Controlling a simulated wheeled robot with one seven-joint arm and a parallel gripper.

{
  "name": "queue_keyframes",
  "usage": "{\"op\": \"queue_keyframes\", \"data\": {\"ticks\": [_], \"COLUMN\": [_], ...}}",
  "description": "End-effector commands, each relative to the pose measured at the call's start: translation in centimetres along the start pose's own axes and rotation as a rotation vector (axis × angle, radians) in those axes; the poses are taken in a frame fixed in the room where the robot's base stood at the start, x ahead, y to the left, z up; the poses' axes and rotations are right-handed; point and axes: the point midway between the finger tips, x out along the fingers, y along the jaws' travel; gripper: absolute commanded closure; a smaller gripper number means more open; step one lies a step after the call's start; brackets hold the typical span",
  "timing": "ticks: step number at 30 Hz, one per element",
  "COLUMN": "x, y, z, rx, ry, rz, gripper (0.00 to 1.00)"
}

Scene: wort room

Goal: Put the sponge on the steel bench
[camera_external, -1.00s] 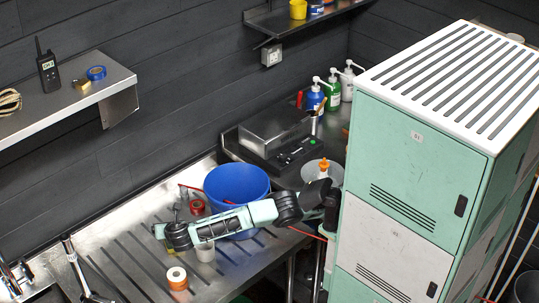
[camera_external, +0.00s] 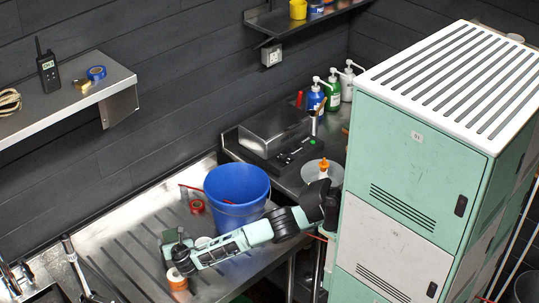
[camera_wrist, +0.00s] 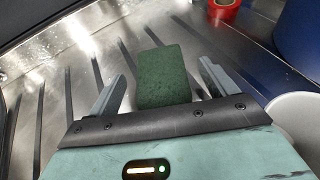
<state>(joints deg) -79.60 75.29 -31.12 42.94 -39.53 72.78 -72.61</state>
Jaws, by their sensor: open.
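The sponge (camera_wrist: 164,77) is a dark green block in the wrist view, on the grooved steel top (camera_wrist: 65,60). My gripper (camera_wrist: 163,82) is open, with one finger on each side of the sponge and a gap on both sides. The sponge's near end is hidden behind the gripper's front edge. In the outside view my gripper (camera_external: 174,247) is low over the grooved steel top (camera_external: 130,235). Whether the sponge touches the gripper is unclear.
A blue bucket (camera_external: 236,197) stands right of my gripper, with a white cup (camera_wrist: 300,118) close by. A red tape roll (camera_external: 197,207) lies behind. An orange-and-white roll (camera_external: 177,280) stands just in front. A scale (camera_external: 272,140) and pump bottles (camera_external: 333,92) are farther back.

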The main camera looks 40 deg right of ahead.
Motion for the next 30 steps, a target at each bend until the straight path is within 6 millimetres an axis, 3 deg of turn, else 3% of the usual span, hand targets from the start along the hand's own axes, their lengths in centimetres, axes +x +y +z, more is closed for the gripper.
{"op": "queue_keyframes", "data": {"ticks": [5,12,13,18,26,30], "x": [2.7,3.1,3.1,3.0,3.0,2.6], "y": [0.0,0.0,0.0,0.0,0.0,0.1], "z": [0.0,-0.1,-0.1,-0.1,0.0,0.9], "rx": [0.001,0.001,0.001,0.001,0.002,0.004], "ry": [-0.001,0.001,0.001,0.001,0.001,0.001], "rz": [-0.002,0.001,0.001,0.001,0.001,0.001], "gripper": [0.15,0.15,0.18,0.63,0.66,0.66]}}
